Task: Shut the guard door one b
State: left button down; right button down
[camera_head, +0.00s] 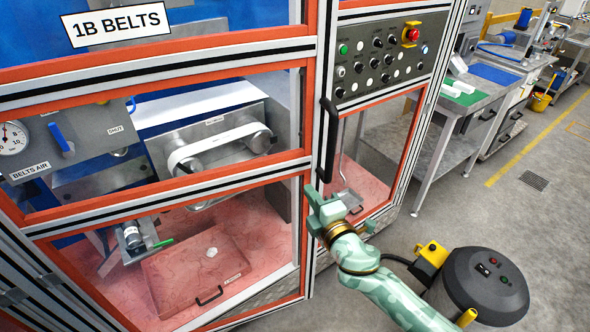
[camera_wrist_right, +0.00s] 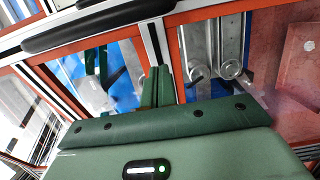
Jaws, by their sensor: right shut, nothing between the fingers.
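The guard door one b (camera_head: 155,57) has an orange frame with clear panes and a white "1B BELTS" label. It fills the left of the head view and looks close to flush with the silver posts, but I cannot tell if it is fully shut. A long black handle (camera_head: 328,125) stands upright by its right edge; a black bar handle (camera_wrist_right: 95,25) also crosses the top of the wrist view. My right gripper (camera_head: 324,203) is shut and empty, in front of the door's right edge below the handle. Its fingers (camera_wrist_right: 158,85) point at the frame. My left gripper is out of view.
A control panel (camera_head: 382,55) with buttons and a red emergency stop sits right of the handle. A dark round machine (camera_head: 480,285) with a yellow box stands on the floor beside my right arm. A workbench (camera_head: 475,95) stands further back. Grey floor is open at right.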

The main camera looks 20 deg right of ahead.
aim_at(294, 169)
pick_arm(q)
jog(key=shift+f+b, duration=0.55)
pick_arm(e)
jog(key=w, duration=0.3)
jog(key=w+a, duration=0.1)
jog(key=w, duration=0.5)
jog(key=shift+w+a, duration=0.3)
jog(key=shift+w, duration=0.05)
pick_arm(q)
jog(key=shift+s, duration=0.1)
